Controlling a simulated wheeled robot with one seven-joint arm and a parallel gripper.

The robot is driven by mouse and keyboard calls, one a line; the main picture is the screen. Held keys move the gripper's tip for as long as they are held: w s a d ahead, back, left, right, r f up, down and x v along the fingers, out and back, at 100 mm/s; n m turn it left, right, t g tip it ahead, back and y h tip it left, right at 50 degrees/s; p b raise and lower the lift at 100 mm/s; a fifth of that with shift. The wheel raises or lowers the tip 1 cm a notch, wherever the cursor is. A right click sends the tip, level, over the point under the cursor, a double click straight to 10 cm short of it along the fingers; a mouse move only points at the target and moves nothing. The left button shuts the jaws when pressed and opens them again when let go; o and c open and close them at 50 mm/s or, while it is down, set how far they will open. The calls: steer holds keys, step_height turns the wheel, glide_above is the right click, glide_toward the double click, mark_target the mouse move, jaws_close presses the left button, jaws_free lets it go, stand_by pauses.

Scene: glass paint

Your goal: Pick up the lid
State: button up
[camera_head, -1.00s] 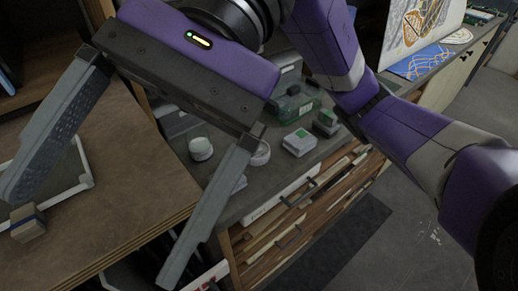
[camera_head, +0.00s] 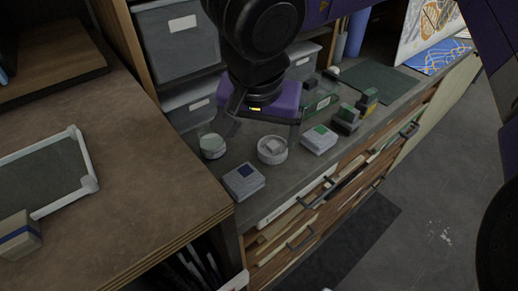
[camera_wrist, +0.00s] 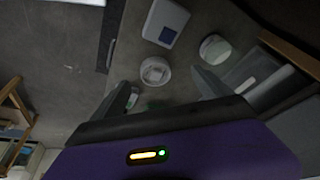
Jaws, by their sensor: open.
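I cannot tell how far the fingertips are above the counter.
A round white jar (camera_head: 212,146) stands close to the left finger. A box with a blue square (camera_head: 244,182) is in front, and a box with a green square (camera_head: 318,138) is to the right. Grey bins (camera_head: 178,45) stand behind. A brown table (camera_head: 120,150) is at left.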

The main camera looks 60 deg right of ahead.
mark_target(272, 147)
steer(key=shift+h, duration=0.3)
steer(key=shift+s+d+r+p+x, duration=0.1)
steer(key=shift+d+p+x, duration=0.15)
steer(key=shift+x, duration=1.45)
steer(key=shift+s+d+r+p+x, duration=0.15)
steer(key=shift+d+x, duration=0.2)
steer(key=shift+x, duration=1.3)
steer(key=shift+s+d+r+p+x, duration=0.1)
steer(key=shift+d+p+x, duration=0.15)
steer(key=shift+x, duration=1.45)
steer(key=c, duration=1.4)
